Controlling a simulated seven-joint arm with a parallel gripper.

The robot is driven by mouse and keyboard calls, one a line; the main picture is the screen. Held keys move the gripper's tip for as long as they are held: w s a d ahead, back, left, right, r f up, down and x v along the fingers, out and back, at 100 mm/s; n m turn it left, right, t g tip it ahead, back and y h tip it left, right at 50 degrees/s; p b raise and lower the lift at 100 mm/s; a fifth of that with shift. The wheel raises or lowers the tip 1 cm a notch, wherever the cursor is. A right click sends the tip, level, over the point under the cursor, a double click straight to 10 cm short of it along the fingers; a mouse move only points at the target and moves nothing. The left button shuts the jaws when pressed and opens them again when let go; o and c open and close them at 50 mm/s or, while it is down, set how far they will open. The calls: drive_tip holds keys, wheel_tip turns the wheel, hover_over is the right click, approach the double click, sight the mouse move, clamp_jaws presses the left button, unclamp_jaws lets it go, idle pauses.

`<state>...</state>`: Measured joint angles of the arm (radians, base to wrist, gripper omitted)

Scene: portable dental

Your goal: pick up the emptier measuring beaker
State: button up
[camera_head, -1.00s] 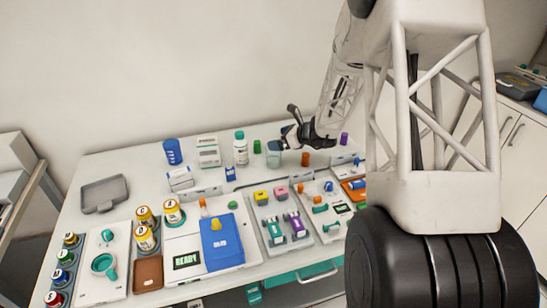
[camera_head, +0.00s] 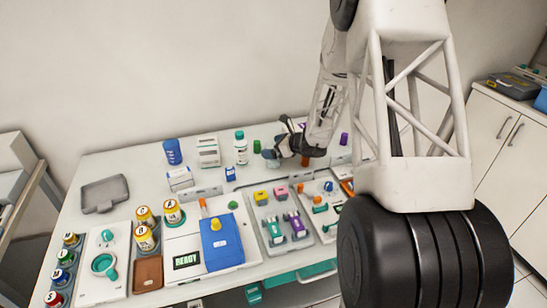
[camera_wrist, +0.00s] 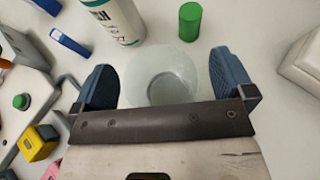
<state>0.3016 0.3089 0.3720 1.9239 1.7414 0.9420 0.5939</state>
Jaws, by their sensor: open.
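A clear, pale greenish beaker (camera_wrist: 160,75) stands between my gripper's (camera_wrist: 165,82) two blue fingers in the wrist view, with a gap on each side. It looks empty or nearly so; its near part is hidden by the gripper body. In the head view the same beaker (camera_head: 270,161) shows partly behind my gripper (camera_head: 282,146), at the back of the table. My gripper is open and holds nothing. A blue cylindrical vessel with pale marks (camera_head: 172,152), perhaps the other beaker, stands at the back left.
A white bottle (camera_wrist: 116,22) and a green cylinder (camera_wrist: 189,20) stand close beyond the beaker. An orange-brown cylinder (camera_head: 305,160) stands to its right. Trays with coloured parts fill the front; a grey tray (camera_head: 104,194) lies at the left.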

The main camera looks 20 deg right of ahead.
idle(0.5)
drive_tip(key=c, duration=1)
drive_tip(key=shift+r, duration=0.3)
drive_tip(key=shift+r, duration=4.65)
drive_tip(key=shift+r, duration=0.1)
